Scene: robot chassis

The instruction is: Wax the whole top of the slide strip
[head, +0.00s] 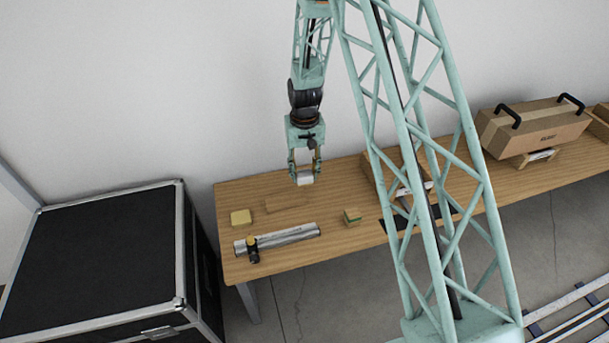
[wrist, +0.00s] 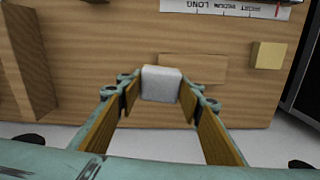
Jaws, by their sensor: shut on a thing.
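A whitish block, which looks like the wax (head: 305,179), is held between the fingertips of my gripper (head: 304,172). The block (wrist: 161,84) also shows in the wrist view, between the two wood-faced fingers of my gripper (wrist: 160,92). A flat wooden strip, which looks like the slide strip (head: 288,202), lies on the table below and left of the block in the head view. In the wrist view the strip (wrist: 200,68) lies behind the block, which hides part of its left end. The block appears raised above the table. Any wax on the strip cannot be made out.
On the wooden table (head: 330,243) are a yellow block (head: 240,217), a green-and-tan block (head: 352,216), and a pale printed board (head: 290,236) with a black-and-yellow tool (head: 252,250). A box (head: 380,175) is partly behind my arm. A handled case (head: 535,128) stands right.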

